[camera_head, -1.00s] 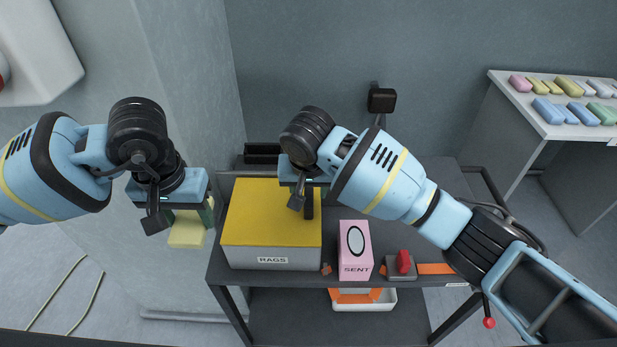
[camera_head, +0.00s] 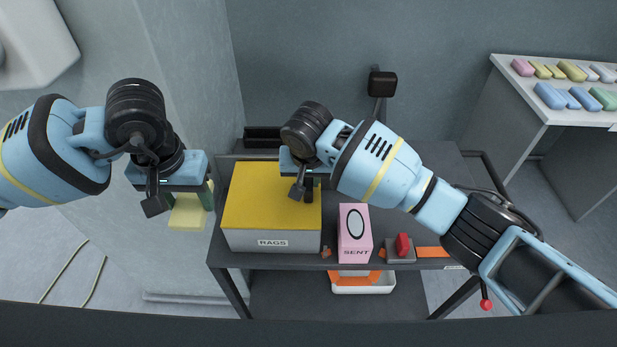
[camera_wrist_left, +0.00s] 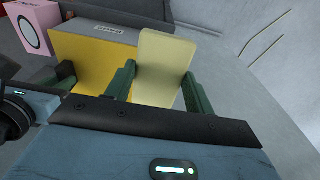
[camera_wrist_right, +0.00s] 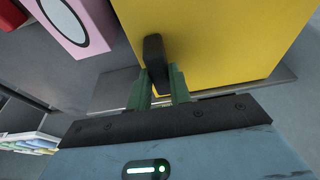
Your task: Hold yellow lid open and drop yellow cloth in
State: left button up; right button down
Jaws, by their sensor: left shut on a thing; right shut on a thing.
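The grey RAGS box (camera_head: 270,242) stands on the dark cart with its yellow lid (camera_head: 262,198) lying shut on top. The lid also fills much of the right wrist view (camera_wrist_right: 215,40). My right gripper (camera_wrist_right: 160,88) is shut on the black handle (camera_wrist_right: 154,55) at the lid's right side. My left gripper (camera_head: 190,200) is shut on the pale yellow cloth (camera_head: 188,214) and holds it in the air to the left of the box. In the left wrist view the cloth (camera_wrist_left: 162,65) hangs between the green fingers.
A pink SENT box (camera_head: 354,235) stands right of the RAGS box, beside a red switch on a grey block (camera_head: 403,247). A white tray with orange (camera_head: 362,281) is below. A bench (camera_head: 520,90) with coloured packs is at the back right.

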aim_at(260, 193)
jog(key=d, duration=1.5)
dwell(1.7)
pick_arm(q)
jog(key=shift+w, duration=0.1)
pick_arm(e)
jog(key=shift+r, duration=0.1)
pick_arm(q)
jog(key=w+d+f+n+g, duration=0.1)
jog(key=w+d+n, duration=0.3)
jog(key=w+d, duration=0.5)
jog(key=w, duration=0.4)
jog(key=shift+d+f+n, duration=0.15)
jog(key=shift+f+n, duration=0.15)
jog(key=shift+f, duration=0.1)
jog(key=shift+f, duration=5)
jog(key=shift+f, duration=0.6)
jog(key=o, duration=0.9)
jog(key=shift+o, duration=0.2)
jog(key=shift+r, duration=0.1)
